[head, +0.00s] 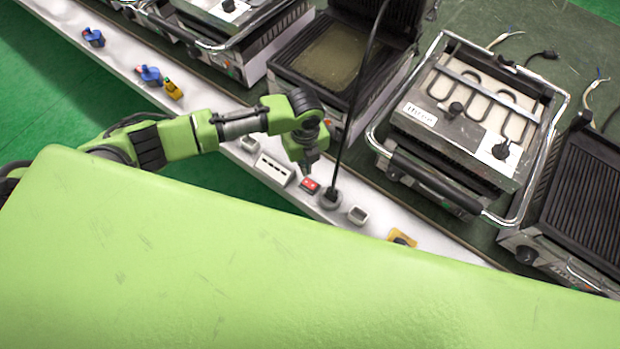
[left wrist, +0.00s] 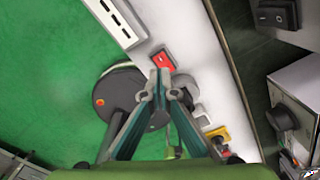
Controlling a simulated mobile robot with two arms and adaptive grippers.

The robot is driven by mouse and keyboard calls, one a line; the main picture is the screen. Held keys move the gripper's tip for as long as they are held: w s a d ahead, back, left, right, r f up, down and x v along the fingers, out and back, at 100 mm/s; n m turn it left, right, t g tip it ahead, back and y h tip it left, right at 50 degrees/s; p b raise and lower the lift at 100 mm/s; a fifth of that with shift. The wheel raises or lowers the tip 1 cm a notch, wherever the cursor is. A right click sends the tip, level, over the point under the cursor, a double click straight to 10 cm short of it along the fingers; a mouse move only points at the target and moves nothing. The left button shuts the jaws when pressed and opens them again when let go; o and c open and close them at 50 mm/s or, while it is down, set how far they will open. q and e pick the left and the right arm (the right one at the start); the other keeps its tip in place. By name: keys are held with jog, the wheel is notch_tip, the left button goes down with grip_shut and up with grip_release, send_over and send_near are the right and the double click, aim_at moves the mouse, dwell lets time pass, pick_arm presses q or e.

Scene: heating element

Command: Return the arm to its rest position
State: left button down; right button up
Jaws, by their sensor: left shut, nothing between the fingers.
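My left arm (head: 185,140) reaches in from the left in the head view. Its gripper (head: 308,170) points down over the white ledge, close to a red switch (head: 311,186). In the left wrist view my left gripper (left wrist: 160,82) is shut with its fingertips together and nothing between them. The red switch (left wrist: 163,59) shows just beyond the tips; I cannot tell whether they touch it. My right gripper is in neither view.
The white ledge (head: 405,227) carries a grey socket with a black plug (head: 331,197) and its cable rising. Contact grills (head: 460,120) stand on the dark bench behind. Blue and yellow connectors (head: 172,90) lie farther left. Green floor (head: 60,105) is clear at the left.

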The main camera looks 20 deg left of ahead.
pick_arm(q)
jog(key=shift+r, duration=0.35)
jog(key=shift+f, duration=0.1)
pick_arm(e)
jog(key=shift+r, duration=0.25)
